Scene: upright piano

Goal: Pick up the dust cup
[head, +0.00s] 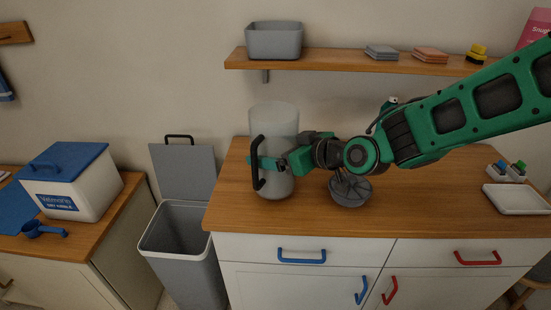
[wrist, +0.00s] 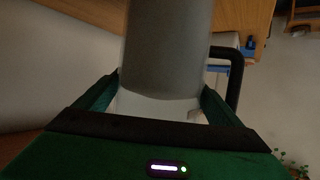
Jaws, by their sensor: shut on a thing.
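The dust cup (head: 277,120) is a tall, pale translucent cylinder with a black handle (head: 258,172) on its left side. It stands upright at the left end of the wooden counter, and I cannot see a gap under it. In the wrist view the cup (wrist: 168,45) lies between both fingers (wrist: 160,100), with the handle (wrist: 235,75) to the right.
A grey ribbed round part (head: 350,191) sits on the counter (head: 300,218) below my wrist. A shelf (head: 345,60) with a grey bin (head: 274,40) hangs above. An open-lidded trash bin (head: 180,240) stands left of the counter. A white tray (head: 515,199) lies far right.

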